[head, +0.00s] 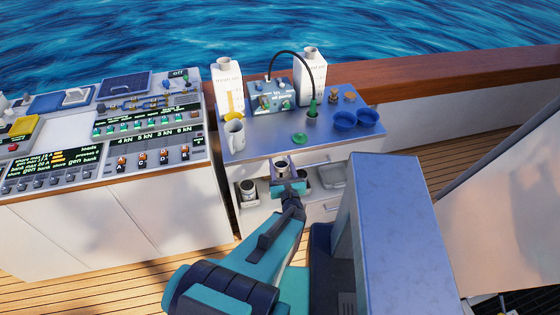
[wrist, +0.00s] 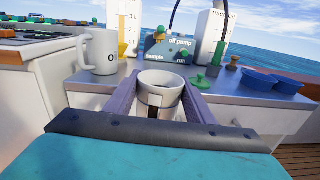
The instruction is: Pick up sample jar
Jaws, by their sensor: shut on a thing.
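The sample jar (wrist: 160,88) is a small, pale, open-topped cup with a dark inside and a black-and-white mark on its near side. My gripper (wrist: 161,98) is shut on it, with one finger on each side. The jar looks upright. In the head view the jar (head: 281,162) shows at the end of my gripper (head: 286,178), at the front edge of the grey-topped counter. My gripper hides its lower part, so I cannot tell how far it is from the counter front.
On the counter (head: 262,142) stand a white mug (head: 234,134), an oil pump panel (head: 271,97), two white canisters, a green lid (head: 299,139) and blue bowls (head: 344,121). A shelf below holds another jar (head: 247,189). A control console (head: 110,140) stands left.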

